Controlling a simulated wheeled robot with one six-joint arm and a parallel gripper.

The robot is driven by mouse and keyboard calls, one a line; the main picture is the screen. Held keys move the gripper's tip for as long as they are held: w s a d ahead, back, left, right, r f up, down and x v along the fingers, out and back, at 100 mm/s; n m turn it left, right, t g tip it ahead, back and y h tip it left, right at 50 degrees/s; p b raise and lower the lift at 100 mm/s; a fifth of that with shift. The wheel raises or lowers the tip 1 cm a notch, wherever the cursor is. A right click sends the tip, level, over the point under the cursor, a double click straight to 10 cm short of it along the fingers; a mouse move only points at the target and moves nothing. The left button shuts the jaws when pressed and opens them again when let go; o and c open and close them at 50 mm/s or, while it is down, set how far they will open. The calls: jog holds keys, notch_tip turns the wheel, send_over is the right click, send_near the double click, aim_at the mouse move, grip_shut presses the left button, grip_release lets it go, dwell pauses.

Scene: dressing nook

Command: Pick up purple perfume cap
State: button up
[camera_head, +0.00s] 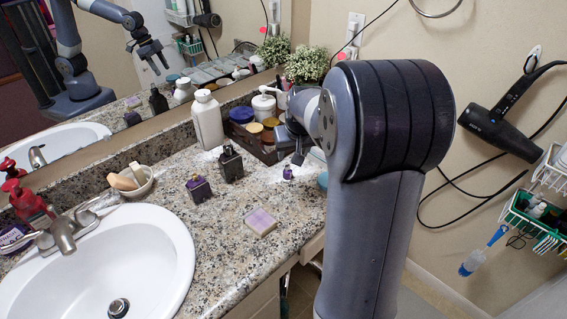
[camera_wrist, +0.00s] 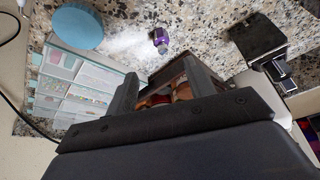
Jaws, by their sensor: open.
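The small purple perfume cap (camera_head: 287,172) stands on the granite counter, right of the dark bottles. In the wrist view the purple cap (camera_wrist: 160,40) lies beyond my fingertips, with speckled counter around it. My gripper (camera_head: 298,155) is open above the counter, close to the cap but apart from it. In the wrist view my gripper (camera_wrist: 165,83) has its two fingers spread, with nothing held between them. A dark square bottle with a purple top (camera_head: 198,188) stands left of the cap. My arm hides part of the counter's right side.
A black bottle (camera_head: 230,163) stands between the square bottle and the cap. A white bottle (camera_head: 207,120) and a tray of jars (camera_head: 250,145) stand behind. A pale purple soap block (camera_head: 260,222) lies in front. A round blue thing (camera_wrist: 76,27) is near the cap.

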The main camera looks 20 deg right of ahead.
send_over(288, 170)
jog(key=s, duration=0.1)
jog(key=f, duration=0.5)
jog(key=shift+s+d, duration=0.1)
jog(key=shift+s, duration=0.1)
jog(key=shift+s+b+x, duration=0.15)
jog(key=shift+b+x, duration=0.05)
jog(key=shift+x, duration=1.15)
jog(key=shift+s+b+x, duration=0.15)
jog(key=shift+x, duration=1.2)
jog(key=shift+a+f, duration=0.15)
jog(key=shift+a, duration=0.1)
